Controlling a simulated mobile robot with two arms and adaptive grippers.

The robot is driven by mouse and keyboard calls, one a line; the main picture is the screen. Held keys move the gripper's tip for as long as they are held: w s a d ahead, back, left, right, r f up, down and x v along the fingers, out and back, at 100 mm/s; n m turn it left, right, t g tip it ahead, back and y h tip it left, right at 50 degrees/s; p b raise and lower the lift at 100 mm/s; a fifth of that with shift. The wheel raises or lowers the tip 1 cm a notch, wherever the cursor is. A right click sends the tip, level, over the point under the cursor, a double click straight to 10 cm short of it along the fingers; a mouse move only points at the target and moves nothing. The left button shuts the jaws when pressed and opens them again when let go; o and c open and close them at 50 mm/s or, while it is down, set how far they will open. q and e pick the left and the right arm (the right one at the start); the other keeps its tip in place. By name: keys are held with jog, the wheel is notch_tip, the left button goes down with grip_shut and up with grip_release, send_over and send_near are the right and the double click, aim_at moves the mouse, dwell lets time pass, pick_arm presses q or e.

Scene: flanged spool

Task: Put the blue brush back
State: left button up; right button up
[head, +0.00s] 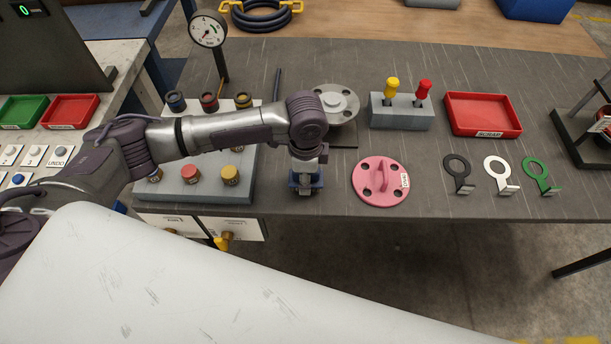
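My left gripper (306,180) points down at the front of the dark table, just left of a pink flanged disc. Small blue parts (293,181) show at its fingertips, low over the table or touching it. I cannot tell whether they are the blue brush or part of the gripper, nor whether the fingers are closed. No other thing is clearly a blue brush. My forearm hides the block's middle. My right gripper is out of view.
The pink disc (379,182) has a raised handle. Behind my wrist is a grey flanged part (338,102). A grey holder (402,116) has yellow and red handles. Further right are a red scrap tray (482,114) and black, white and green ring hooks (497,174).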

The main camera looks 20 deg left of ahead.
pick_arm(q)
jog(key=shift+f, duration=0.6)
jog(key=o, duration=0.9)
jog(key=shift+f, duration=0.15)
jog(key=shift+o, duration=1.1)
notch_tip(320, 180, up, 12)
jog(key=shift+f+b, duration=0.2)
jog(key=shift+b, duration=0.55)
jog(key=shift+s+r, duration=0.1)
jog(key=shift+r, duration=0.25)
